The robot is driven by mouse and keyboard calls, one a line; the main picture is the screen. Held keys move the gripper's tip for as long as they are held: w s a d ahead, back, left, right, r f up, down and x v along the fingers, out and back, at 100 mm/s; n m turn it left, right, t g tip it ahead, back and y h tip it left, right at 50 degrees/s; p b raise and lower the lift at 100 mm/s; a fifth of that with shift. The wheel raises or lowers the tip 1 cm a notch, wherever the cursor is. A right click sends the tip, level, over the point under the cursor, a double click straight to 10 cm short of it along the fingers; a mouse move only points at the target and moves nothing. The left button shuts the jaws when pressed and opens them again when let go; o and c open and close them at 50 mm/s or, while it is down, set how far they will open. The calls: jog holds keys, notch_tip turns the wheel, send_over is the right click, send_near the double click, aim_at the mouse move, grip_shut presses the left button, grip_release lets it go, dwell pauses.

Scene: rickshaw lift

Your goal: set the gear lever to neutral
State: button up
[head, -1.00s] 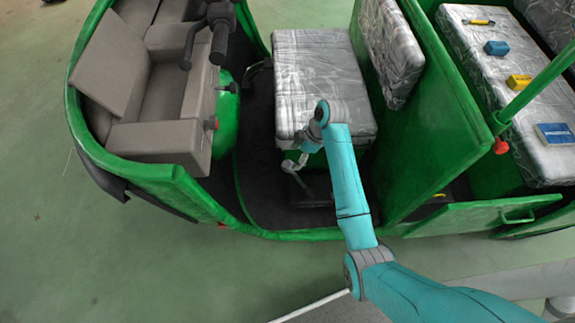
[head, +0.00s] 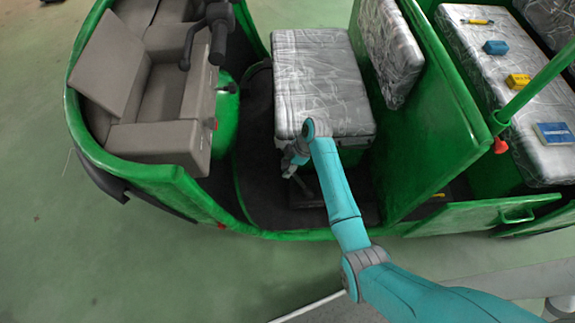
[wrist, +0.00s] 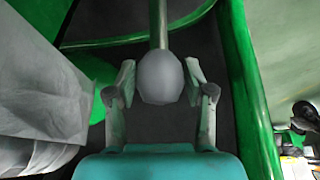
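In the wrist view, a smooth grey rounded knob (wrist: 160,77) sits on a rod that runs to the top edge; this looks like the gear lever. My gripper (wrist: 161,70) is open, with one finger on each side of the knob and a visible gap on both sides. Whether the knob lies fully between the fingertips or just beyond them I cannot tell. In the head view, my gripper (head: 290,168) is low in front of the driver's seat (head: 318,85). The lever is too small and hidden to make out there.
The green front body with grey panels (head: 160,148) and handlebar (head: 218,15) stands to the left. A green partition (head: 425,140) stands to the right. The rear seat (head: 480,70) holds several small items. Open dark floor (head: 262,205) lies left of my gripper.

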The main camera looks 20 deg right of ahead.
grip_shut()
jog(key=s+d+r+y, duration=0.1)
jog(key=d+y, duration=0.1)
jog(key=d, duration=0.3)
jog(key=s+d+t+y, duration=0.1)
jog(key=s+d, duration=0.1)
jog(key=d, duration=0.2)
jog(key=shift+s+d+r+y, duration=0.15)
jog(key=shift+d+r+y, duration=0.2)
jog(key=shift+d+y, duration=0.05)
jog(key=o, duration=0.6)
grip_release()
jog(key=v, duration=1.2)
